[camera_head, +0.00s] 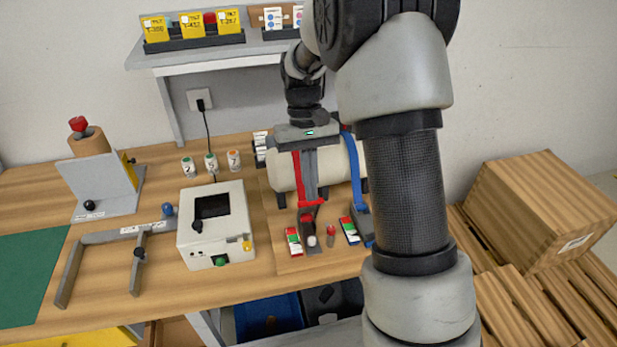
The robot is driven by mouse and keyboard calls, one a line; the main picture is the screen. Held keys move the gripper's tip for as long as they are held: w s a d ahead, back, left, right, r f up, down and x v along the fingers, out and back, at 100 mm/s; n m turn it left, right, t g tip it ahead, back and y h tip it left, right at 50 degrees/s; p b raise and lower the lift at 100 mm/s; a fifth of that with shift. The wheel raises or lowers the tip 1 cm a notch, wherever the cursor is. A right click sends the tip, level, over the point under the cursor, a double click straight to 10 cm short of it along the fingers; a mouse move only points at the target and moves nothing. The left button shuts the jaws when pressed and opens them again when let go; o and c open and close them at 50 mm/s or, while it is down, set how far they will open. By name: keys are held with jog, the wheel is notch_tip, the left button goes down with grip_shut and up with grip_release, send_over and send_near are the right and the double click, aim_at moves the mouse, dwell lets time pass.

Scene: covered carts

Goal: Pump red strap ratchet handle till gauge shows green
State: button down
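The red strap (298,172) runs down the front of a cream cylinder (282,171) on the bench. Its ratchet (307,219) sits at the strap's lower end, with red on it and a pale round knob just in front. A gauge (293,241) with red, white and green bands stands left of the ratchet; its reading is too small to tell. My gripper (311,200) points down in front of the cylinder, its grey fingers by the red strap and just above the ratchet. Whether it touches the handle, or is open or shut, is not clear.
A blue strap (354,165) with its own gauge (349,230) is close on the right. A white box (217,228) with a dark screen stands left. My arm hides the bench's right part. A wooden crate (545,210) stands far right.

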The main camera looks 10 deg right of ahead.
jog(key=w+p+v, duration=0.1)
jog(key=v, duration=1.6)
jog(key=s+f, duration=0.1)
jog(key=f, duration=0.4)
jog(key=s+f+t+b, duration=0.1)
jog(key=s+f, duration=0.1)
jog(key=f, duration=0.3)
jog(key=s+f+t, duration=0.1)
jog(key=f, duration=0.4)
jog(key=shift+s+a+f, duration=0.15)
jog(key=shift+s+f, duration=0.05)
jog(key=shift+s, duration=0.15)
jog(key=shift+s+f, duration=0.4)
jog(key=shift+b, duration=0.4)
